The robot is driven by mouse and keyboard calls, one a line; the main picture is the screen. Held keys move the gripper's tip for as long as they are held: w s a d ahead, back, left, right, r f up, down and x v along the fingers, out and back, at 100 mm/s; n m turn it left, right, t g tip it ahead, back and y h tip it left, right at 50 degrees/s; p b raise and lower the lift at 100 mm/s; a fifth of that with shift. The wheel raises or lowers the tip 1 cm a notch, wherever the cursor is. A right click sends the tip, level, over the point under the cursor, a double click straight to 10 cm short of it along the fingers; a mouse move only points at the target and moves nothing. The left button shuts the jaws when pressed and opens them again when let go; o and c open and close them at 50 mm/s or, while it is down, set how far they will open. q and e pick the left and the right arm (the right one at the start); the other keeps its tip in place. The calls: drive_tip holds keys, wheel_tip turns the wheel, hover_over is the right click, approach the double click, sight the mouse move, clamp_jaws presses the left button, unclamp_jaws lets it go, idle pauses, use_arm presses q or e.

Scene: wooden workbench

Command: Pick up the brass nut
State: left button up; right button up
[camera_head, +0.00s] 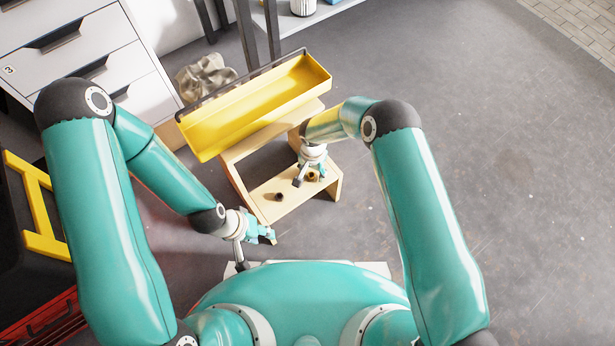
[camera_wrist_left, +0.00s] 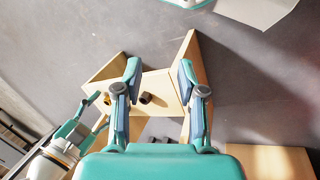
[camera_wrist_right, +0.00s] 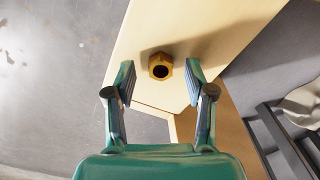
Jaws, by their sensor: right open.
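The brass nut (camera_wrist_right: 160,66) lies on the lower board of a small wooden step stool (camera_head: 268,208). In the right wrist view its dark hole faces the camera. In the head view the nut (camera_head: 312,176) is partly hidden by my right gripper (camera_head: 307,172). My right gripper is open, above the board, with the nut between and slightly beyond its fingertips in the right wrist view; I cannot tell whether they touch it. My left gripper (camera_wrist_left: 159,72) is open and empty, near the stool's front left corner; it also shows in the head view (camera_head: 266,233).
A small dark nut-like piece (camera_head: 279,196) lies on the same board, left of the brass nut. A long yellow tray (camera_head: 205,141) rests on the stool's upper step, behind my right gripper. White drawers (camera_head: 75,50) stand at the back left. The floor at the right is clear.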

drive_tip(key=shift+f, duration=0.1)
drive_tip(key=shift+c, duration=0.2)
clamp_jaws()
